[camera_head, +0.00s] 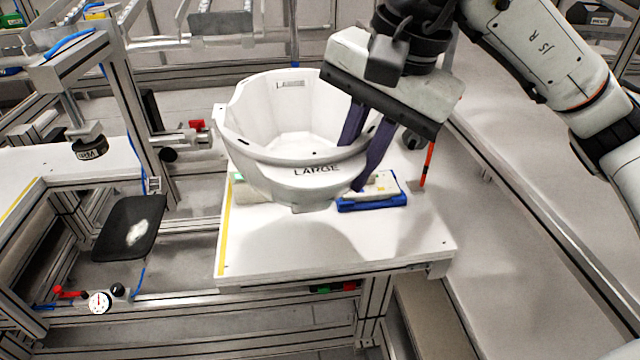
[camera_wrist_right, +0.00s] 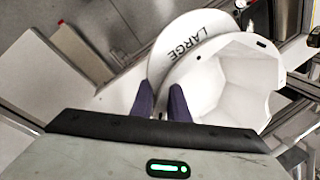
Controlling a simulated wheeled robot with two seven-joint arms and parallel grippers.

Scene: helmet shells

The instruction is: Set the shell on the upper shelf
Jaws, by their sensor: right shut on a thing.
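The shell (camera_head: 295,150) is a white, open, bowl-like helmet shell marked LARGE. It sits over the white table in the middle of the head view, opening upward. My right gripper (camera_head: 362,165) comes down from the upper right, and its two dark purple fingers are shut on the shell's near right rim. The right wrist view shows the fingers (camera_wrist_right: 161,103) at the rim, with the shell (camera_wrist_right: 195,50) beyond them. I cannot tell whether the shell rests on its support or hangs just above. My left gripper is not in view. I cannot identify an upper shelf with certainty.
A blue-and-white block (camera_head: 372,196) lies beside the shell's base. An orange upright rod (camera_head: 427,163) stands on the right. The front of the table (camera_head: 320,245) is clear. A metal frame post (camera_head: 130,100) rises at left, near a black pad (camera_head: 128,228).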

